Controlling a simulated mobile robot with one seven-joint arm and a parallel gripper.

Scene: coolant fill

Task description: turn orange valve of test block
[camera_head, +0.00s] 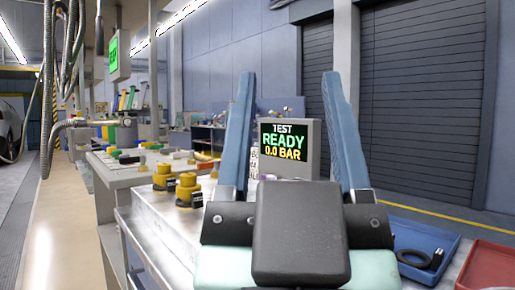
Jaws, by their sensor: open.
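My gripper (287,78) points away from the camera with its two blue fingers wide apart and nothing between them. Between the fingers, further off, a grey display (311,150) reads "TEST READY 0.0 BAR". A bare metal block or bench top (150,212) lies to the left of my gripper. On it stand two yellow and black fittings, one (163,178) behind the other (189,191). A small orange bar-like part (206,165) shows behind them, left of the left finger; I cannot tell if it is the orange valve. My gripper hides much of the area below the display.
A blue tray (433,228) with a black ring-shaped part (420,260) lies at the right, beside a red tray (489,268). Another bench (112,172) with coloured parts stands at the back left. A green screen (119,54) hangs above it. The left floor is clear.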

